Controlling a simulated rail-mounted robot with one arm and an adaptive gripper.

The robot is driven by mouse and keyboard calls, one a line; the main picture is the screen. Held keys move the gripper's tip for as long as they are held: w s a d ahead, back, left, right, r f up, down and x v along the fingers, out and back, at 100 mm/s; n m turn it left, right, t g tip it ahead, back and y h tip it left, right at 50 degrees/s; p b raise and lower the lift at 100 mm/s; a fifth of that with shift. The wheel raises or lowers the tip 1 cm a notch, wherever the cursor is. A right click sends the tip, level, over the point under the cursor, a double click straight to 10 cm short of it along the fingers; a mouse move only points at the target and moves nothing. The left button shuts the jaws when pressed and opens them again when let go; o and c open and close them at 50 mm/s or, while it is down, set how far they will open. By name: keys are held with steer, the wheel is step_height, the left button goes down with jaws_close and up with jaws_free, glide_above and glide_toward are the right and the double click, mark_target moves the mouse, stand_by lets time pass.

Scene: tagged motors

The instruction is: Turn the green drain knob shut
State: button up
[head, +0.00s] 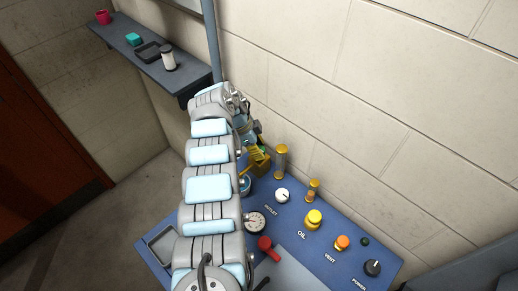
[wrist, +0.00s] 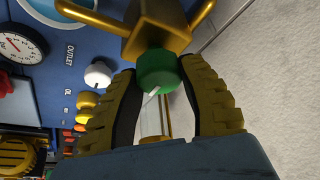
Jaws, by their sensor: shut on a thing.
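The green drain knob (wrist: 158,72) sits below a brass block in the wrist view, with a white pointer line on its face. My gripper (wrist: 160,85) has its two ridged yellow fingers on either side of the knob, shut on it. In the head view my gripper (head: 257,157) is at the back left of the blue panel, partly behind my arm.
The blue panel (head: 328,265) carries a white knob (head: 282,195), a gauge (head: 255,222), a red handle (head: 266,244), a yellow oil knob (head: 314,217), an orange vent knob (head: 342,242) and a black power knob (head: 372,267). A brass block (wrist: 157,28) and the wall are close to my fingers. A shelf (head: 190,78) holds small items.

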steer(key=shift+n+t+p, duration=0.4)
steer(key=shift+n+p, duration=0.7)
steer(key=shift+p, duration=0.05)
steer(key=shift+n+t+p, duration=0.3)
steer(key=shift+n+p, duration=0.1)
steer(key=shift+n, duration=0.2)
steer(key=n, duration=0.2)
steer(key=n+t+y, duration=0.1)
steer(key=n, duration=0.1)
steer(key=shift+d+f, duration=0.1)
steer(key=shift+f, duration=0.1)
steer(key=n, duration=0.2)
steer(key=n+t+y, duration=0.1)
steer(key=n, duration=0.2)
steer(key=shift+y, duration=0.3)
steer(key=n+y, duration=0.1)
steer(key=n, duration=0.4)
steer(key=shift+t+y, duration=0.4)
steer(key=shift+n, duration=0.4)
steer(key=o, duration=1.2)
steer(key=shift+r, duration=0.15)
